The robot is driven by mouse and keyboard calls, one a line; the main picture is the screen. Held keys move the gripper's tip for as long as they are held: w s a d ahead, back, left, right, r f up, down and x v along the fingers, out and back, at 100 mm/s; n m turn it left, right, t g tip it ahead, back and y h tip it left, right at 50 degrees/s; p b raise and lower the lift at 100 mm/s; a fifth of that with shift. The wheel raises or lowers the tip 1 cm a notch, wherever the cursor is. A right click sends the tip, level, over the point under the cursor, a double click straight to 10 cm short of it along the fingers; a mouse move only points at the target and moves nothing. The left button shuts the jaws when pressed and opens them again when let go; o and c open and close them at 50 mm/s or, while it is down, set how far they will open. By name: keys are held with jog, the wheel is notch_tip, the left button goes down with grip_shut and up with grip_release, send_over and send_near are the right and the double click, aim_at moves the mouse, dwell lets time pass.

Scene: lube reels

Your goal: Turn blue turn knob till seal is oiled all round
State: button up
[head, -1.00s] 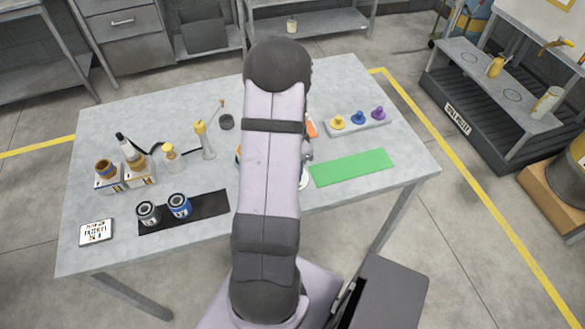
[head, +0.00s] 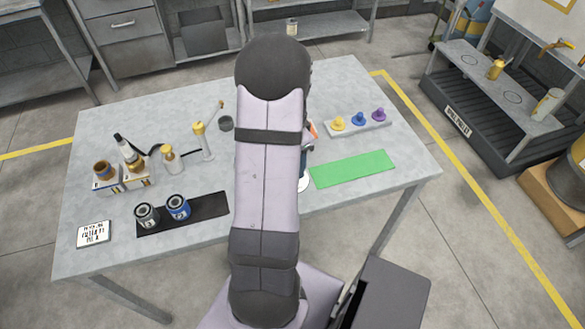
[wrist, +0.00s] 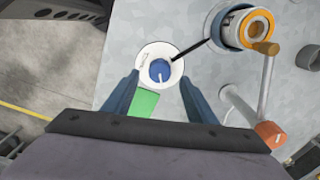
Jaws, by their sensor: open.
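In the wrist view a blue turn knob (wrist: 160,70) with a pale pointer sits in the middle of a round white dial (wrist: 150,55). My gripper (wrist: 161,82) is open, its two blue-grey fingers spread on either side of the dial's near edge. Whether they touch it I cannot tell. A dark rod (wrist: 195,50) runs from beside the dial to a round unit with an orange ring (wrist: 236,30). I cannot tell which part is the seal or whether oil is on it. In the head view my arm hides the gripper and most of the dial.
A crank with an orange end (wrist: 270,132) stands right of my gripper. A green mat (head: 352,169) and a tray with yellow, blue and purple pieces (head: 366,128) lie on the table's right. Cans on a black mat (head: 208,207) and bottles stand left.

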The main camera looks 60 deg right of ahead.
jog(key=shift+r, duration=1.5)
